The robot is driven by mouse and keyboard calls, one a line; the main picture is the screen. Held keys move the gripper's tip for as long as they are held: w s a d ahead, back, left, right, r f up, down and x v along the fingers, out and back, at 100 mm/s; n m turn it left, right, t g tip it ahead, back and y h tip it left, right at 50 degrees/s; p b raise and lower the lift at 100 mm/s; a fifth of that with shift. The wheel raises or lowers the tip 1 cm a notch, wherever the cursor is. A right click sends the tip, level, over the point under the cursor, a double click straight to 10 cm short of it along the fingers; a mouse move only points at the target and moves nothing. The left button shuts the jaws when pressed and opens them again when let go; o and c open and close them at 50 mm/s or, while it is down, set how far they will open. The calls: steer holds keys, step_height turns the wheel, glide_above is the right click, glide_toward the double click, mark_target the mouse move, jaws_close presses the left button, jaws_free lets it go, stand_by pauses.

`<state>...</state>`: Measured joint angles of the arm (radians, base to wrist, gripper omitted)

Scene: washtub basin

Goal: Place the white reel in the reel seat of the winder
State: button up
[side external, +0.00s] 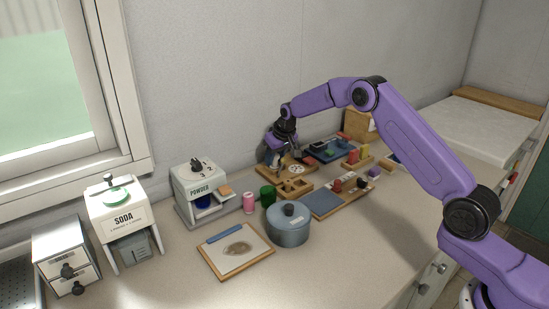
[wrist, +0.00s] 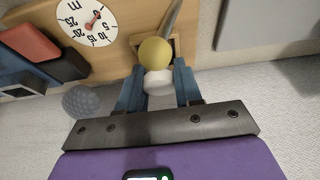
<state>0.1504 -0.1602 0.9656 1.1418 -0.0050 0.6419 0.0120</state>
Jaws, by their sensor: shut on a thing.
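My gripper (side external: 279,157) is low over the wooden board of the winder (side external: 268,171) near the wall, pointing down. In the wrist view its blue fingers (wrist: 158,88) are shut on a white round piece, which looks like the white reel (wrist: 158,83). A yellow ball (wrist: 155,51) shows just beyond the reel; I cannot tell what it is fixed to. The winder's wooden face (wrist: 118,42) carries a round dial with a red pointer (wrist: 94,20). The reel seat is not clearly visible, and the reel is too small to make out in the side view.
A grey lidded pot (side external: 288,229), a green cup (side external: 268,195) and a pink can (side external: 249,203) stand in front. A powder dispenser (side external: 200,185) is left. Blue trays and small blocks crowd the right. A grey textured ball (wrist: 82,101) lies beside my gripper.

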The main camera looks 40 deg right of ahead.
steer(key=shift+f, duration=0.35)
steer(key=shift+s+f, duration=0.15)
steer(key=shift+f, duration=0.35)
steer(key=o, duration=1)
steer(key=shift+r, duration=0.2)
steer(key=v, duration=1.3)
steer(key=shift+w+r, duration=0.1)
steer(key=shift+w, duration=0.2)
steer(key=s+a+r+n+g, duration=0.1)
steer(key=s+a+n, duration=0.1)
steer(key=s+a, duration=0.45)
steer(key=s+a+r+n+g+y, duration=0.1)
steer(key=s+a+n, duration=0.15)
steer(key=s, duration=0.75)
steer(key=s+a+r+n, duration=0.1)
steer(key=s+a+n, duration=0.1)
steer(key=s+a, duration=0.45)
steer(key=s+d+f+n+g, duration=0.1)
steer(key=s+d+n, duration=0.2)
steer(key=s, duration=1)
steer(key=s+d+f+n+g, duration=0.1)
steer(key=s+d, duration=0.4)
steer(key=s, duration=0.8)
steer(key=shift+s+d+f+n+h, duration=0.35)
steer(key=shift+f+n, duration=0.4)
steer(key=shift+n, duration=0.3)
